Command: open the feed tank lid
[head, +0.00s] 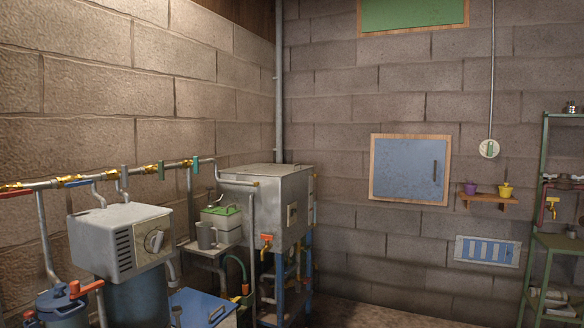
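A grey metal box-shaped tank (273,200) stands on a blue frame in the corner, and its flat top looks closed. A small pale container with a green lid (220,210) stands on a shelf left of it, and its lid is on. A blue lidded pot (62,306) is at the lower left, partly cut off by the frame edge. A blue box with a handle on top (202,308) is at the bottom, also partly cut off. I cannot tell which of these is the feed tank. Neither of my grippers is in view.
A grey unit with a dial (122,240) stands on a dark blue drum. A pipe with brass fittings and valves (68,180) runs along the left wall. A green rack (556,250) stands right; floor (370,315) between looks clear.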

